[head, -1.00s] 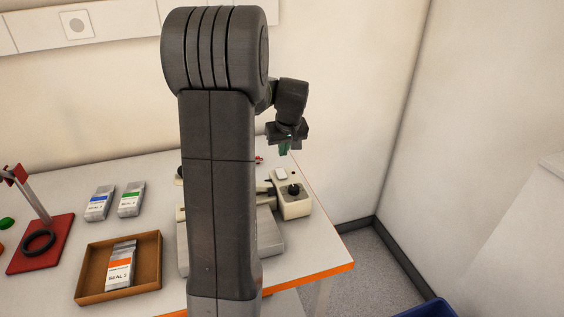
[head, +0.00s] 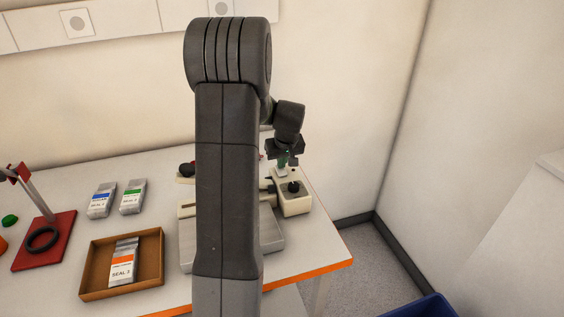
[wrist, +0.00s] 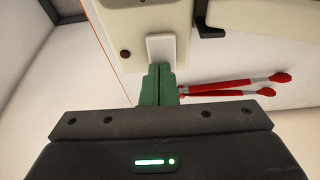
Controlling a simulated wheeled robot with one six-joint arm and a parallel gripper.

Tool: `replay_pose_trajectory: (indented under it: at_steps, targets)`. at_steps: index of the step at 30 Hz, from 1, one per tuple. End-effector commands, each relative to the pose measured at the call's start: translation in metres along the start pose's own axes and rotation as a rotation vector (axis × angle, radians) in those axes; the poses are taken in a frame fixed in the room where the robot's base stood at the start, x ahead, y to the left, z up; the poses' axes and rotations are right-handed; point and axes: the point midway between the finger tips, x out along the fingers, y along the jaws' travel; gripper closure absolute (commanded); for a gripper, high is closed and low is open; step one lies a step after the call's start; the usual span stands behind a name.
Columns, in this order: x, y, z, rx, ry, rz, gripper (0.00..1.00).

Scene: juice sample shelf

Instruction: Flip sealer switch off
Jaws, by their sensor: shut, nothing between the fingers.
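The sealer (head: 293,207) is a cream and grey machine at the right end of the table, partly hidden behind my arm in the head view. Its switch (wrist: 161,47) shows in the wrist view as a white rocker on the cream housing, with a small dark red round part (wrist: 125,54) beside it. My gripper (head: 284,165) is over the sealer's right end. In the wrist view its green fingers (wrist: 159,68) are shut and empty, with their tips at the near edge of the switch. I cannot tell whether they touch it.
Red-handled tongs (wrist: 235,88) lie on the table close to the right of my fingers. A brown tray (head: 90,268) with pouches, two upright-labelled pouches (head: 133,197) and a red-based stand (head: 42,242) are to the left. The table's orange edge (head: 325,268) is near.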

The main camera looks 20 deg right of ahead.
Motion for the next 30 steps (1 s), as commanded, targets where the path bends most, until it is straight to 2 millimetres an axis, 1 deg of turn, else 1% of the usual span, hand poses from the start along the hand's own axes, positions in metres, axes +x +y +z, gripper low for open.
replay_pose_trajectory:
  at_steps: [2,4,11,21,30]
  targets:
    - [0.007,0.0,0.001,0.0,0.001,0.0,1.0]
    - [0.004,0.0,-0.001,0.0,0.0,0.0,1.0]
    - [0.004,0.0,0.001,0.0,-0.002,-0.001,1.0]
    - [0.001,0.0,0.016,0.001,-0.006,-0.002,1.0]
    - [-0.001,0.0,0.017,0.001,-0.006,-0.002,1.0]
